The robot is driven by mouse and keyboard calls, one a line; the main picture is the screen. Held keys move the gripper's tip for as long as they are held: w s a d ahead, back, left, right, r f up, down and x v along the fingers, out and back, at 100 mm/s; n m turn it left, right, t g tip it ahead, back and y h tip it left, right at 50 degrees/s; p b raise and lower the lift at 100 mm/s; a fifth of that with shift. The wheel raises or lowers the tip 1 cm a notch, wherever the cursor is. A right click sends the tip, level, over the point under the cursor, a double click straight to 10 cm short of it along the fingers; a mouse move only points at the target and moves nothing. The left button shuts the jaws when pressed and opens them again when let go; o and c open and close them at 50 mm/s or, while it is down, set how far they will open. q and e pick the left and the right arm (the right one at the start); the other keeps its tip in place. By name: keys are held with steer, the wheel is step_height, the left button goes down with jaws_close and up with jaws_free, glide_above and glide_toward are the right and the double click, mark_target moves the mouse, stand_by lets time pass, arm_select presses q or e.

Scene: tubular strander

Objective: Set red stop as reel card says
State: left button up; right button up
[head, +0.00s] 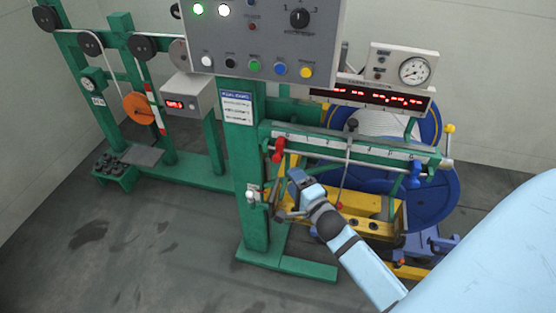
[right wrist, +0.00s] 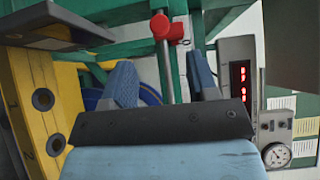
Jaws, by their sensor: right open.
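The red stop (head: 278,150) sits near the left end of the green rail with a white scale (head: 345,145). In the right wrist view the red stop (right wrist: 167,28) is on a metal rod, ahead of my fingers. My right gripper (head: 297,177) is open and empty, just below and right of the red stop. Its two blue fingers stand apart in the right wrist view (right wrist: 160,82), with the stop beyond their tips, apparently untouched. The card (head: 237,107) hangs on the green post; its text is too small to read. My left gripper is not in view.
A blue stop (head: 415,170) sits near the rail's right end. A yellow trough (head: 365,212) and a blue reel (head: 435,200) lie below and behind. A grey control panel (head: 262,40) overhangs above. A red-lit display (head: 372,96) stands behind the rail.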

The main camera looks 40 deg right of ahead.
mark_target(278, 161)
steer(key=w, duration=0.8)
steer(key=shift+d, duration=0.3)
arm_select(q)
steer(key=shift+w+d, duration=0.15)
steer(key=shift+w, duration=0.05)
arm_select(e)
steer(key=shift+w, duration=0.65)
jaws_close()
arm_select(q)
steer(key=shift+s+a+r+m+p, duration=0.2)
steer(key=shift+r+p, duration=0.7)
steer(key=shift+p, duration=0.45)
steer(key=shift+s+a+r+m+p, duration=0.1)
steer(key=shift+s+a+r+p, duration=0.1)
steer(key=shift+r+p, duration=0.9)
arm_select(e)
steer(key=s+d, duration=0.8)
steer(key=s, duration=0.1)
